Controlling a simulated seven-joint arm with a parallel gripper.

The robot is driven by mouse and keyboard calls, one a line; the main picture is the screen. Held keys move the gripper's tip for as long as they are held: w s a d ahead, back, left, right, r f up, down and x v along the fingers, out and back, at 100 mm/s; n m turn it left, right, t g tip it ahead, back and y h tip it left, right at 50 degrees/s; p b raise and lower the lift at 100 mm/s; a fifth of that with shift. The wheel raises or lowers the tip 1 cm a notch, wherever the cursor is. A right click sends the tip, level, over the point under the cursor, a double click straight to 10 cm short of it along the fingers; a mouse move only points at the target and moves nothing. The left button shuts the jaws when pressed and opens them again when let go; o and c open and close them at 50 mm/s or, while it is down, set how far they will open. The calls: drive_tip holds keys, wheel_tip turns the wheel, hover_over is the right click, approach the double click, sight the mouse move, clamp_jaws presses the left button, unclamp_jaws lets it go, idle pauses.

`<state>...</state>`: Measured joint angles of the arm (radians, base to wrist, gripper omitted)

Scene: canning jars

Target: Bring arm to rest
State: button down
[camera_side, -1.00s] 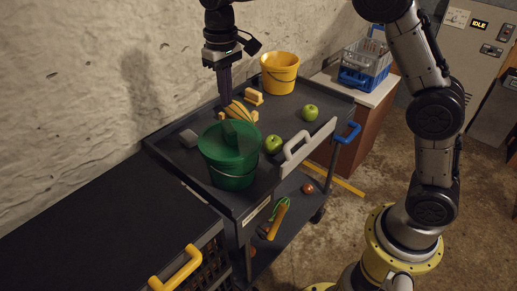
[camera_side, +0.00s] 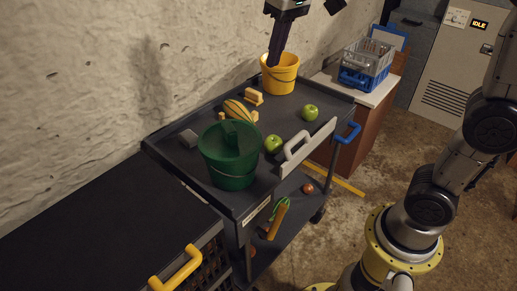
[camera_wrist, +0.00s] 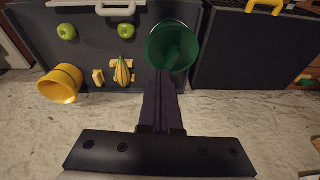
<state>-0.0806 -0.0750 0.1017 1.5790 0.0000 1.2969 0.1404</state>
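My gripper (camera_side: 270,65) hangs at the top of the side view, its dark fingers overlapping the left rim of the yellow bucket (camera_side: 280,74) in the picture. In the wrist view my fingers (camera_wrist: 160,73) lie close together with nothing between them. There the tips show just below the green bucket (camera_wrist: 174,46), and the yellow bucket (camera_wrist: 60,84) is off to the left. The gripper appears high above the things, but its exact height is hard to tell. Most of my upper arm is out of the side view.
A blue rack (camera_side: 366,66) stands on a side table. The rough wall (camera_side: 80,70) runs behind.

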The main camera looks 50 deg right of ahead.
drive_tip(key=s+d+f+t, duration=0.2)
drive_tip(key=s, duration=1.2)
drive_tip(key=s+f, duration=0.6)
drive_tip(key=f, duration=0.2)
drive_tip(key=shift+d+f+n+t, duration=0.15)
drive_tip(key=shift+d+n+t, duration=0.15)
drive_tip(key=shift+d+t, duration=0.15)
